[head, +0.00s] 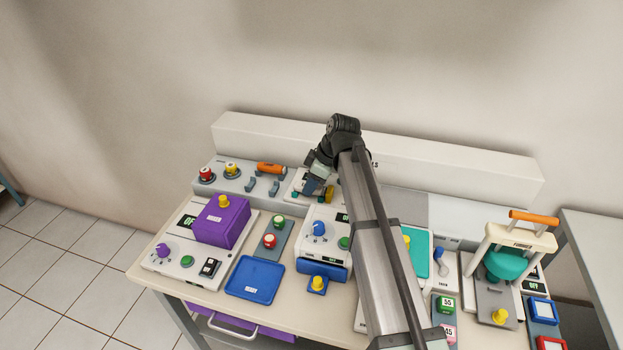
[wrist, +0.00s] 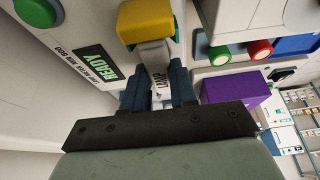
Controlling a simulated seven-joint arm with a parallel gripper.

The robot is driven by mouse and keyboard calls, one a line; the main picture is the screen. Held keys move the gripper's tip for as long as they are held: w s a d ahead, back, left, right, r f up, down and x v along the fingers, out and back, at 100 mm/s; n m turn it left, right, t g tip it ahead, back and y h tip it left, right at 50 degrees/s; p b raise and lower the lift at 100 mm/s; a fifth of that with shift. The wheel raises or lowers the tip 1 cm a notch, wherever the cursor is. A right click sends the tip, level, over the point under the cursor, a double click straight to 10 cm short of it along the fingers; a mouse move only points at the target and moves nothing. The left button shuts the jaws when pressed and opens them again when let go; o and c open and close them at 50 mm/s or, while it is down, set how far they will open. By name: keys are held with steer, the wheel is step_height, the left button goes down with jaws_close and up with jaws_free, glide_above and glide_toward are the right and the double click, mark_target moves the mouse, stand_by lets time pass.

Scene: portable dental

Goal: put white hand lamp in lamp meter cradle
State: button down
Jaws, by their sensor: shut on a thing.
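The white hand lamp (wrist: 157,62), marked LAMP, is between the two dark blue fingers of my gripper (wrist: 158,84) in the wrist view. My gripper is shut on its white body. A yellow block (wrist: 147,22) is at the lamp's far end; I cannot tell whether it belongs to the lamp. The lamp meter (wrist: 85,62), with a green READY display, is just left of the fingers. In the head view my gripper (head: 313,186) is over the lamp meter (head: 298,186) at the back of the bench. My arm hides much of it, and the cradle is not clearly seen.
An orange hand tool (head: 271,168) lies left of my gripper, behind two small grey brackets (head: 262,186). Red and yellow knobs stand farther left. A purple box (head: 221,221) and a blue tray (head: 255,279) are in front. The white back ledge (head: 260,133) runs behind.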

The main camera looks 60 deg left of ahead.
stand_by(0.9)
steer(key=c, duration=0.8)
jaws_free()
steer(key=v, duration=1.3)
steer(key=shift+w+d+r, duration=0.1)
steer(key=shift+r, duration=0.3)
